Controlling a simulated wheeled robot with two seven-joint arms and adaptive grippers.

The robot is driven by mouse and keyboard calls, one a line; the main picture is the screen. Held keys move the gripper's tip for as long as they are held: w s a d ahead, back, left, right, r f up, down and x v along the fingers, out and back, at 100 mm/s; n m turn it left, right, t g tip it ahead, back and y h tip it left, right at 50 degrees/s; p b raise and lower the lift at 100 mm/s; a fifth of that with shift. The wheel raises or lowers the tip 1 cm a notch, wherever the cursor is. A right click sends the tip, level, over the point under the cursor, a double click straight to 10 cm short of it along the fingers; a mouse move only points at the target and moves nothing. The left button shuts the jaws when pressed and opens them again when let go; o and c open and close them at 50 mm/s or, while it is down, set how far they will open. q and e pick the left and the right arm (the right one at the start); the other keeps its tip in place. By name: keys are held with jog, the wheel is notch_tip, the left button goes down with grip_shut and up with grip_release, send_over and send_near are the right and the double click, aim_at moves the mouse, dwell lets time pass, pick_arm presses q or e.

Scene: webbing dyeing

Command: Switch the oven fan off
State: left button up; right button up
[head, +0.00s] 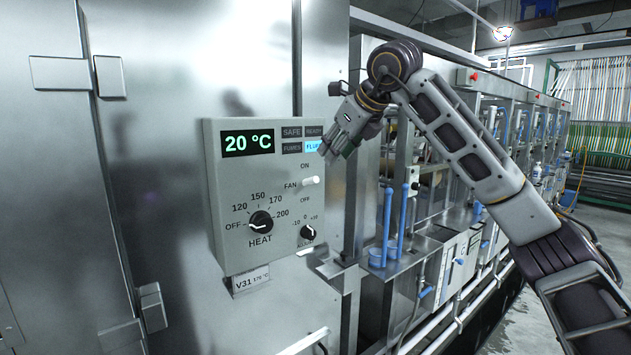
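The oven control panel (212,190) is a grey box on the steel oven front, left of centre. Its white fan switch (310,181) sits between the ON label above and the OFF label below. The lever sticks out toward me and looks tilted slightly up, though its exact position is hard to tell. My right gripper (327,153) is just above and right of the switch, in front of the panel's upper right edge and apart from the lever. Its fingers point down and left; whether they are open or shut is unclear. My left gripper is out of view.
The display (249,142) reads 20 °C, and a blue indicator (313,146) is lit. The heat knob (261,222) points toward OFF; an adjust knob (308,232) is below the switch. A tag (251,281) hangs underneath. Steel machinery with blue handles (387,220) stands right.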

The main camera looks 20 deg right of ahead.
aim_at(316, 180)
jog(key=shift+f, duration=0.1)
dwell(0.4)
jog(key=p+x, duration=0.3)
jog(key=x, duration=1)
jog(key=shift+w+a+f, duration=0.15)
jog(key=shift+w+f, duration=0.1)
grip_shut()
dwell(0.3)
